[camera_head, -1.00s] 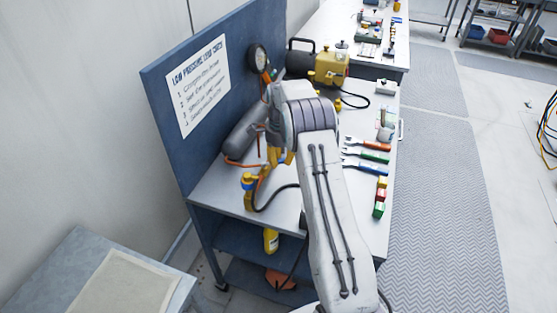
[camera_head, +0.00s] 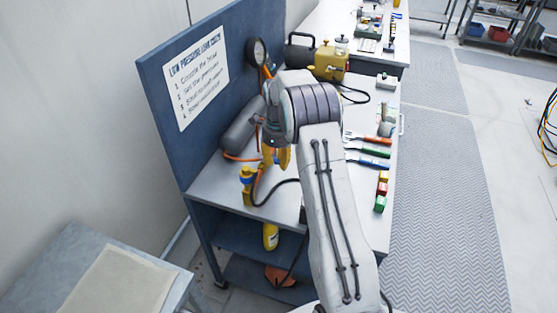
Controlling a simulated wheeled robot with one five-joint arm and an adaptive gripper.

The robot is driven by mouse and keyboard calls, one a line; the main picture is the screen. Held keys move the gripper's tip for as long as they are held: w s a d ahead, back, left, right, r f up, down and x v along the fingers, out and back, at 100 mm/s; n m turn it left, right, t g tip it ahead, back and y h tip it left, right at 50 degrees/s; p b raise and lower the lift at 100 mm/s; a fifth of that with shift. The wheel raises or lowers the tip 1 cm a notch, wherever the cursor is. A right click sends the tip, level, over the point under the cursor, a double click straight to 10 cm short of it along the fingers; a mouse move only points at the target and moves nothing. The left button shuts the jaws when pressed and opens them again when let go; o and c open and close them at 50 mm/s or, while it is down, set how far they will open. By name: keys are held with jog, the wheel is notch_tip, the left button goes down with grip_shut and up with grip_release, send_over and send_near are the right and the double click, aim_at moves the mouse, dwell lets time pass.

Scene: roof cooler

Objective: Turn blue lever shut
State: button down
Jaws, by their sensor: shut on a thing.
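My gripper (camera_head: 276,157) is over the front left part of the bench, its yellow fingers pointing down. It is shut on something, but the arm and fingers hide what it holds. I cannot tell whether this blue part is the blue lever. No other blue lever shows clearly.
A grey cylinder (camera_head: 243,128) and a round gauge (camera_head: 256,52) are beside the blue back panel (camera_head: 160,75). Hand tools (camera_head: 368,163) and coloured blocks (camera_head: 381,190) lie on the right. A yellow machine (camera_head: 330,62) stands behind. A black hose (camera_head: 272,201) loops in front.

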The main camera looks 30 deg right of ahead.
aim_at(278, 162)
jog(key=shift+s+f, duration=0.15)
jog(key=shift+f, duration=0.05)
jog(key=c, duration=1.5)
grip_release()
jog(key=o, duration=0.6)
jog(key=shift+r, duration=0.1)
jog(key=shift+c, duration=0.2)
jog(key=shift+r, duration=0.15)
notch_tip(278, 162, up, 12)
